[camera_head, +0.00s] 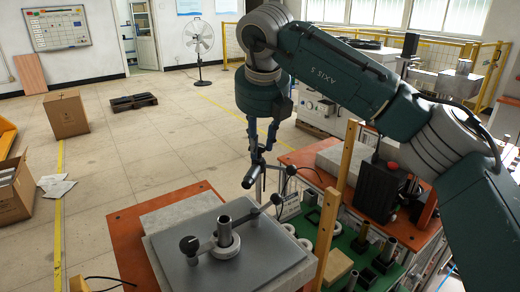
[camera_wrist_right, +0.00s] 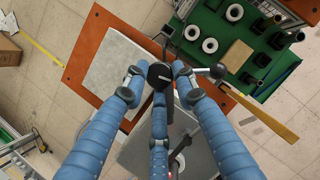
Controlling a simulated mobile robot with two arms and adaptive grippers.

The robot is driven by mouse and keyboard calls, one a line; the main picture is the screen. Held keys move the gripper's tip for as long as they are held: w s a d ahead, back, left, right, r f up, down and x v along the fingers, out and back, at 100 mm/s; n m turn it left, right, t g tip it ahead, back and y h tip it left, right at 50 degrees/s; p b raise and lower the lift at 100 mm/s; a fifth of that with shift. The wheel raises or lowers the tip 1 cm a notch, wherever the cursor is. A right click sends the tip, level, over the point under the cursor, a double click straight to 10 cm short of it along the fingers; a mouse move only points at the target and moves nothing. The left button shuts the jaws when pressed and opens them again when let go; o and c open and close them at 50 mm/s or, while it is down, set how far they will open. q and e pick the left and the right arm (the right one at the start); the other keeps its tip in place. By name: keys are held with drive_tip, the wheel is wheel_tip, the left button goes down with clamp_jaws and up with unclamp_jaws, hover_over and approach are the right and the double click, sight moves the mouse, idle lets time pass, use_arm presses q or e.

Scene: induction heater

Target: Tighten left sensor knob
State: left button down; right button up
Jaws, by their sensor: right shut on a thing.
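My right gripper (camera_head: 257,152) reaches down from above, over the back of the grey heater plate (camera_head: 175,265). Its three blue fingers are closed around a small dark knob at the top of the metal sensor stand. In the right wrist view, the black round knob (camera_wrist_right: 160,75) with a pale line on its face sits between the fingertips (camera_wrist_right: 159,82). A rod with a dark end (camera_wrist_right: 217,72) sticks out beside the right finger. The fingers hide part of the stand. My left gripper is in neither view.
An upright metal tube (camera_head: 224,230) in a ring stands on the plate, with a bar ending in a black ball (camera_head: 188,245). A wooden post (camera_head: 328,235) rises at the right. The green tray (camera_head: 350,245) holds rings and blocks.

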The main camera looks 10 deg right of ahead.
drive_tip(key=shift+w+a+r+m+h+b, duration=0.1)
drive_tip(key=shift+r+m+h+b, duration=0.15)
drive_tip(key=shift+m, duration=0.55)
drive_tip(key=shift+w+r+m+h+b, duration=0.15)
drive_tip(key=shift+m+h, duration=0.2)
drive_tip(key=shift+m, duration=0.45)
drive_tip(key=shift+s, duration=0.1)
drive_tip(key=o, duration=1.1)
drive_tip(key=shift+f, duration=0.1)
drive_tip(key=shift+o, duration=0.3)
drive_tip(key=shift+f, duration=0.1)
drive_tip(key=v, duration=1.2)
